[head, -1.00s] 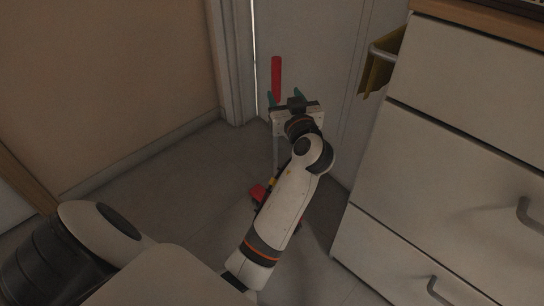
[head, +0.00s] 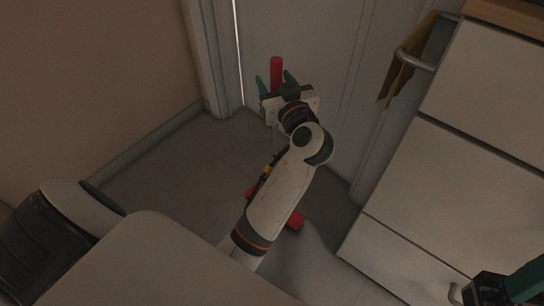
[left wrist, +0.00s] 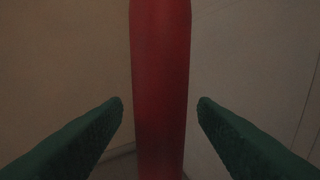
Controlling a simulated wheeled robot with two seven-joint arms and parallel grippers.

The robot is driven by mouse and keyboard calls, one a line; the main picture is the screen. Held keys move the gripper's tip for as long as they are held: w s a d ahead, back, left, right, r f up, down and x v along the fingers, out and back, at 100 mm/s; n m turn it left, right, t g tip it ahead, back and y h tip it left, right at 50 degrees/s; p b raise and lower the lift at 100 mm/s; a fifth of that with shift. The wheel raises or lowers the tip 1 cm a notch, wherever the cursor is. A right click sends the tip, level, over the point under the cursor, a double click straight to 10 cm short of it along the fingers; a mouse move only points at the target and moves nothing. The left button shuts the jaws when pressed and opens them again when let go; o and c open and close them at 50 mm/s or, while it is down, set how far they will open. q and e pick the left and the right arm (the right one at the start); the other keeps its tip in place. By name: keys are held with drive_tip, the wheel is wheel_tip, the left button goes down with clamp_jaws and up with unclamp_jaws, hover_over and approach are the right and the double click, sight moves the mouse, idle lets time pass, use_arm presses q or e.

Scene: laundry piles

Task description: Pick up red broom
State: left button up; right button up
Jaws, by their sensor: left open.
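The red broom (head: 276,67) stands upright by the door, with its red handle top showing above my left gripper (head: 276,81). Its red head (head: 293,219) shows on the floor, partly hidden behind my left arm. My left gripper is open, with its green fingers on either side of the handle. In the left wrist view the red handle (left wrist: 160,85) runs vertically between the two fingers (left wrist: 160,103), with gaps on both sides. My right gripper (head: 510,285) shows only in part at the lower right corner, away from the broom.
A white door (head: 310,45) is behind the broom. White drawers (head: 440,190) with metal handles stand at the right. A yellow cloth (head: 402,68) hangs from a metal bar there. A beige wall (head: 90,90) is on the left. The floor (head: 165,185) left of my arm is clear.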

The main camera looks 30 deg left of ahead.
use_arm(q)
drive_tip(key=shift+s+d, duration=0.1)
drive_tip(key=shift+c, duration=0.5)
drive_tip(key=shift+r, duration=0.1)
drive_tip(key=c, duration=1)
drive_tip(key=shift+c, duration=0.2)
drive_tip(key=shift+r, duration=0.1)
clamp_jaws()
